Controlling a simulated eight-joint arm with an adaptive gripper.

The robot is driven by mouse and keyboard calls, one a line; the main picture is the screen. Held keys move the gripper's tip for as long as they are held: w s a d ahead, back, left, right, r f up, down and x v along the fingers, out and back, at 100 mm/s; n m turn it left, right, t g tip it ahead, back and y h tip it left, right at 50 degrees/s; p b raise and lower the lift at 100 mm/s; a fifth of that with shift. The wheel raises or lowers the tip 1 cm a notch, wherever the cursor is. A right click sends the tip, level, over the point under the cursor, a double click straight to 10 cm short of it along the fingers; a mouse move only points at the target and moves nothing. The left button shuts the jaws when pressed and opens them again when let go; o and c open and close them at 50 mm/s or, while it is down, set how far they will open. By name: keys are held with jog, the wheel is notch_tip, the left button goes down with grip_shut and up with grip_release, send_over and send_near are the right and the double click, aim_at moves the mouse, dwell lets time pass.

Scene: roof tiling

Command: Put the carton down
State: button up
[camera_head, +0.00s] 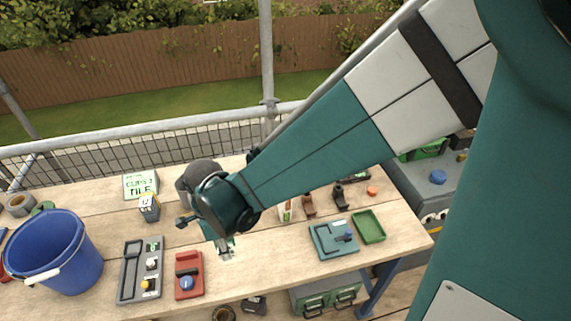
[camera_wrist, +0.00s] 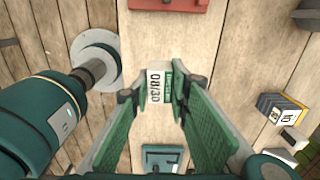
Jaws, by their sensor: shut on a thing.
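The carton (camera_wrist: 160,86) is a small white and green box with "08/30" printed on it. It sits between the two fingertips of my gripper (camera_wrist: 159,94) in the wrist view, and the gripper is shut on it. In the head view my gripper (camera_head: 225,247) points down over the wooden bench (camera_head: 262,262), between the red tool tray and the teal tray. The carton is mostly hidden there by my wrist, and I cannot tell whether its underside touches the bench.
A red tray (camera_head: 189,275) and a grey tray (camera_head: 140,270) lie to the left, with a blue bucket (camera_head: 55,252) beyond. A teal tray (camera_head: 333,239) and a green tray (camera_head: 369,227) lie to the right. A small labelled box (camera_head: 149,208) stands behind, near a clips carton (camera_head: 140,184).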

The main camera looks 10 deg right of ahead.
jog(key=shift+r, duration=2.3)
jog(key=shift+w+d+r, duration=0.15)
jog(key=shift+r, duration=0.05)
jog(key=w+d, duration=1.4)
jog(key=d, duration=0.5)
jog(key=w+d, duration=0.3)
jog(key=d, duration=0.7)
jog(key=w+d, duration=0.2)
jog(key=d, duration=0.7)
jog(key=shift+w+d+f+p, duration=0.1)
jog(key=shift+f+p, duration=0.05)
jog(key=shift+f, duration=1.15)
jog(key=shift+w+f+p, duration=0.1)
jog(key=shift+f+p, duration=0.05)
jog(key=shift+f, duration=1.1)
jog(key=shift+f+b, duration=0.3)
jog(key=shift+f, duration=2.65)
